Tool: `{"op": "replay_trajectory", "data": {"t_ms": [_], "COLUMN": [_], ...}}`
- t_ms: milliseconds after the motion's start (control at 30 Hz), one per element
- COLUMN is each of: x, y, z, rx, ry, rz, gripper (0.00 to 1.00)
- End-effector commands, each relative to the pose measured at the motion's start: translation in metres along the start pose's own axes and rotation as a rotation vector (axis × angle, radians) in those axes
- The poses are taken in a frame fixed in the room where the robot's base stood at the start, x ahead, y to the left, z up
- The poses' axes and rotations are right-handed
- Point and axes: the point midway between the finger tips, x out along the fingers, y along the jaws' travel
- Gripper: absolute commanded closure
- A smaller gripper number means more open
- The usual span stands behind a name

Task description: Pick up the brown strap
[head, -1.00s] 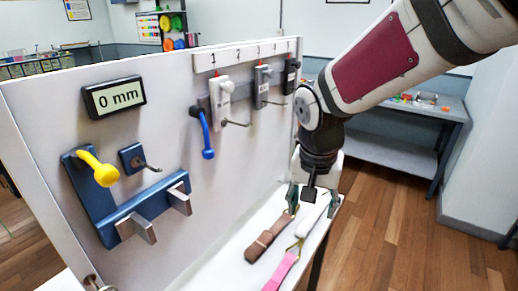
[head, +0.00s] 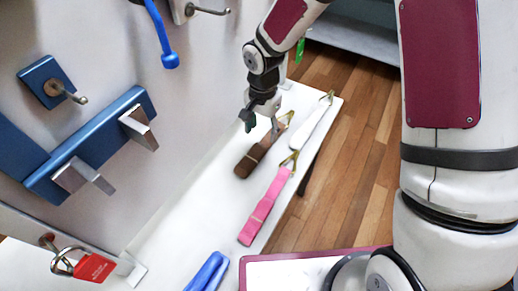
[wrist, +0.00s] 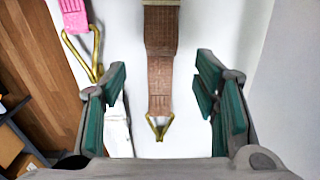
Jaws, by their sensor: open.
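The brown strap (head: 258,158) lies folded on the white shelf, with a gold triangular ring at its far end. In the wrist view the brown strap (wrist: 160,60) runs down the middle of the picture. Its gold ring (wrist: 159,125) sits between the two fingers. My gripper (head: 262,118) is over the ring end of the strap, close to the wall. In the wrist view my gripper (wrist: 160,105) is open, with one green-padded finger on each side of the strap and nothing between them held. I cannot tell the exact height above the shelf.
A pink strap (head: 264,208) and a white strap (head: 312,124) lie right of the brown one on the white shelf (head: 175,225). A blue strap (head: 208,272) lies nearer. A red padlock (head: 95,267) and blue bracket (head: 95,142) are at left.

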Motion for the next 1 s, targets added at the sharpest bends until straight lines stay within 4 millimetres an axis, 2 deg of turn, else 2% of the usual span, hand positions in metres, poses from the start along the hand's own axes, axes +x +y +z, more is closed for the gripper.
{"op": "replay_trajectory", "data": {"t_ms": [100, 367, 700, 967, 1000], "x": [0.016, 0.033, 0.073, 0.076, 0.076], "y": [0.001, 0.001, -0.001, -0.001, -0.001], "z": [0.0, 0.0, 0.0, -0.001, -0.001], "rx": [0.0, 0.0, 0.0, 0.001, 0.001], "ry": [0.0, 0.0, 0.001, 0.002, 0.002], "rz": [0.002, 0.001, 0.0, -0.001, -0.001], "gripper": [0.45, 0.45, 0.45, 0.45, 0.5]}}
